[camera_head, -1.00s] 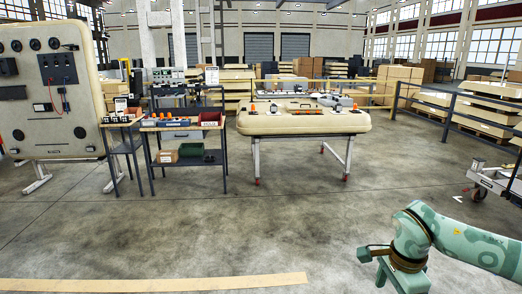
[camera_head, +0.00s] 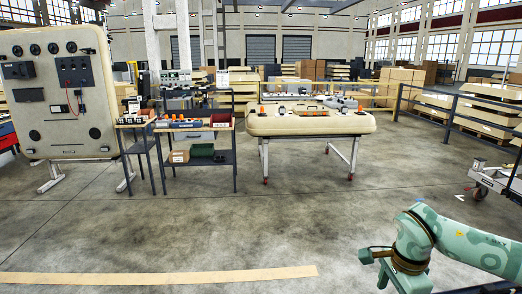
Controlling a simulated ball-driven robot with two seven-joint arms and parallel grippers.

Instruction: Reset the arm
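My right arm, green with dark cable bands, comes in at the lower right in the head view and bends downward near the bottom edge. Its gripper is out of the frame below. My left arm and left gripper are not in view.
A cream panel (camera_head: 60,120) on a stand is at the left. A shelved trolley (camera_head: 205,145) and a padded cream table (camera_head: 310,122) on wheels stand mid-room. A wheeled cart (camera_head: 495,180) is at the right. The concrete floor (camera_head: 250,220) between is clear; a tan strip (camera_head: 160,276) crosses it.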

